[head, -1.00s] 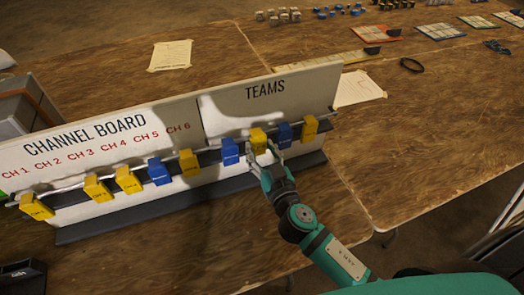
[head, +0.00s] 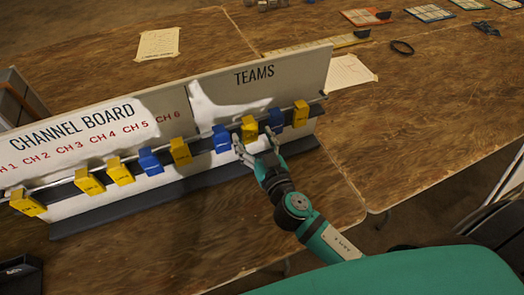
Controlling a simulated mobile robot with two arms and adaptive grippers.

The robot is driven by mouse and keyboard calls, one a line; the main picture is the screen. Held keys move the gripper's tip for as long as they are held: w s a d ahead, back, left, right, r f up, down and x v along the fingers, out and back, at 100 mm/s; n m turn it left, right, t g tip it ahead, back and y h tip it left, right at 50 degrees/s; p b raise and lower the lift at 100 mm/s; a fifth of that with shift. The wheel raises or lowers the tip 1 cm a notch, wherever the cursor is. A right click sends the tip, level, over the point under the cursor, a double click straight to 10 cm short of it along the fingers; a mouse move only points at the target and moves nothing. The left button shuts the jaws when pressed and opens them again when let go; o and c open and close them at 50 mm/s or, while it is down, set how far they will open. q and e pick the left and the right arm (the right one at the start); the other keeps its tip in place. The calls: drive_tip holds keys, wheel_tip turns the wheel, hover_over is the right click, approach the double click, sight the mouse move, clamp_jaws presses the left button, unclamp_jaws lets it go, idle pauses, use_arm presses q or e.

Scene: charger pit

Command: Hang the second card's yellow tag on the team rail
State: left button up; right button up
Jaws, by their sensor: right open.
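The white board has a rail (head: 206,131) along its front, hung with blue and yellow tags. Under TEAMS hang, from left to right, a blue tag (head: 221,138), a yellow tag (head: 249,127), a blue tag (head: 276,118) and a yellow tag (head: 301,113). My right gripper (head: 254,143) is open just below and in front of the left of these two yellow tags, one finger on each side. Its left fingertip is close to the blue tag; contact is unclear. The yellow tag appears to hang from the rail. My left gripper is out of view.
Under CHANNEL BOARD hang several yellow tags and a blue tag (head: 151,161). A dark ledge (head: 140,210) runs along the board's foot. Paper sheets (head: 158,43), a black ring (head: 401,47) and coloured cards (head: 367,17) lie behind. The tabletop right of the board is mostly clear.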

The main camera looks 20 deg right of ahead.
drive_tip(key=s, duration=1.1)
drive_tip(key=shift+s+d+r, duration=0.15)
drive_tip(key=shift+d, duration=0.05)
